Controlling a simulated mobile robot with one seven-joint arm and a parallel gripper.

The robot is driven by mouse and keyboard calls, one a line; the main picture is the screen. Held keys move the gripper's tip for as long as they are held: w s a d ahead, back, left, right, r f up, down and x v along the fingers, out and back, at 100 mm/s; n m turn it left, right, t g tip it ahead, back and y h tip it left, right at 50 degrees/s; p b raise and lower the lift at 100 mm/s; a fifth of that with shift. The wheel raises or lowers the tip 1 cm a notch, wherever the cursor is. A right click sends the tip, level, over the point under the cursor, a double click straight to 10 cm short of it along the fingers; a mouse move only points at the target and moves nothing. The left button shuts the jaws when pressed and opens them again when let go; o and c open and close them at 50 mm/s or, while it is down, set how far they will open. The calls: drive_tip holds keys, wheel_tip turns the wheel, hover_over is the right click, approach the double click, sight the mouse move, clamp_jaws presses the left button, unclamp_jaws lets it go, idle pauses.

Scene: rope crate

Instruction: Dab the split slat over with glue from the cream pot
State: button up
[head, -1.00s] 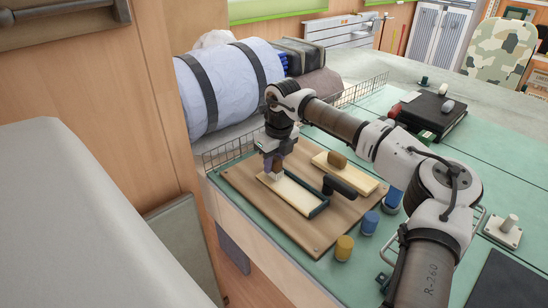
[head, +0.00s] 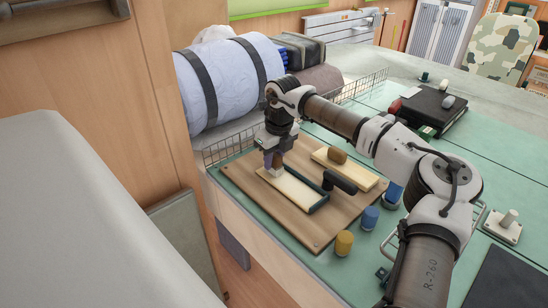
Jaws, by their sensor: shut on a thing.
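My gripper (head: 271,156) is shut on a small brush-like tool (head: 277,162) with a brown upper part and a pale lower end. It points down at the far left end of a pale slat (head: 291,190) with a dark green edge piece. I cannot tell whether the pale end touches the slat, and no split is visible at this size. The slat lies on a brown wooden board (head: 258,203). No pot is clearly cream: a yellow pot (head: 344,243) and blue pots (head: 370,218) (head: 393,194) stand to the right of the board.
A second pale slat (head: 362,178) with a brown knob (head: 337,156) lies on the board, near a black handle (head: 340,183). A wire rack (head: 228,148) and a pale blue roll (head: 228,85) stand behind. A black case (head: 436,107) lies at the back right.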

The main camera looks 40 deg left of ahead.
drive_tip(key=shift+f, duration=0.3)
drive_tip(key=shift+d, duration=0.15)
drive_tip(key=shift+d+r+b, duration=0.15)
drive_tip(key=shift+d+b, duration=0.2)
drive_tip(key=shift+d, duration=0.75)
drive_tip(key=shift+a, duration=0.1)
drive_tip(key=shift+a+f, duration=0.2)
drive_tip(key=shift+a, duration=0.95)
drive_tip(key=shift+d, duration=0.15)
